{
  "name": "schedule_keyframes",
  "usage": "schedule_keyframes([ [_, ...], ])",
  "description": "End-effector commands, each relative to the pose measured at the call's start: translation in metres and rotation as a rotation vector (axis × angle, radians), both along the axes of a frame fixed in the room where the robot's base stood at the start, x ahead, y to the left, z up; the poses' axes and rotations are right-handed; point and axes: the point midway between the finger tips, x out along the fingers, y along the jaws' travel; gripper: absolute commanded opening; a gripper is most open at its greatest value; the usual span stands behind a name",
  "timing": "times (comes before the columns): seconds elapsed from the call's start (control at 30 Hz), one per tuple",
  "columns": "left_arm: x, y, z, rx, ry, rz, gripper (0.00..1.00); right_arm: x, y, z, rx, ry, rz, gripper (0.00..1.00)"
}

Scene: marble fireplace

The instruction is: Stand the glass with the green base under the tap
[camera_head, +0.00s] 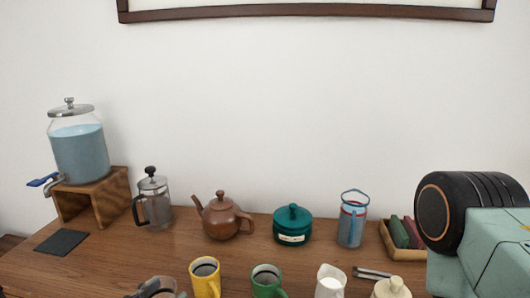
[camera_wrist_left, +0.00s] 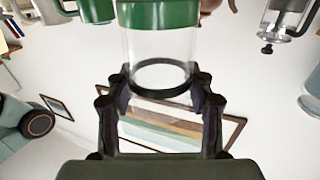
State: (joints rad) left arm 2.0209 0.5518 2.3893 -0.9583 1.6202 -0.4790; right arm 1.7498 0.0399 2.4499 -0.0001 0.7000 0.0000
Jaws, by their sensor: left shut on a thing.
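The glass with the green base (camera_wrist_left: 160,15) is in my left gripper (camera_wrist_left: 158,88), held between its two dark fingers. The wrist view is upside down, so the green base points down and the glass stands upright. In the head view only a dark, partly see-through piece (camera_head: 160,288) shows at the bottom edge, likely this gripper and glass, cut off. The water dispenser (camera_head: 80,150) stands at the left on a wooden stand (camera_head: 98,195). Its tap (camera_head: 54,183) with a blue lever points left, above a dark square mat (camera_head: 62,243). The mat is bare. My right gripper is out of view.
A French press (camera_head: 154,203) and brown teapot (camera_head: 221,218) stand right of the dispenser. A yellow mug (camera_head: 205,277) and green mug (camera_head: 266,281) stand near the front. A teal pot (camera_head: 292,226) and blue jar (camera_head: 352,220) are further right. The table around the mat is clear.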

Motion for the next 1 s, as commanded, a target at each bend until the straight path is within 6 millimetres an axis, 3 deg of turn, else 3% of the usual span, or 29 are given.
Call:
schedule_keyframes([
  [0.1,-0.012,-0.004,-0.016,0.0,0.001,-0.011,0.14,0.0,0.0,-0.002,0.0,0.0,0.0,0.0],
  [0.33,-0.017,-0.003,-0.025,0.0,-0.004,-0.01,0.14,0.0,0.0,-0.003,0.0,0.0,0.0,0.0],
  [0.47,-0.016,-0.003,-0.023,-0.001,-0.005,-0.009,0.14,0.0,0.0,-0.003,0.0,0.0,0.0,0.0],
  [0.63,-0.006,-0.002,-0.005,-0.002,-0.009,-0.006,0.14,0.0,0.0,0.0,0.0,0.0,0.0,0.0],
  [0.77,0.015,0.006,0.018,-0.002,-0.014,0.017,0.14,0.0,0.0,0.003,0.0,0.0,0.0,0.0],
  [1.0,0.092,0.051,0.059,0.002,-0.014,0.148,0.14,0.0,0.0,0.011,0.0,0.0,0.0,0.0],
])
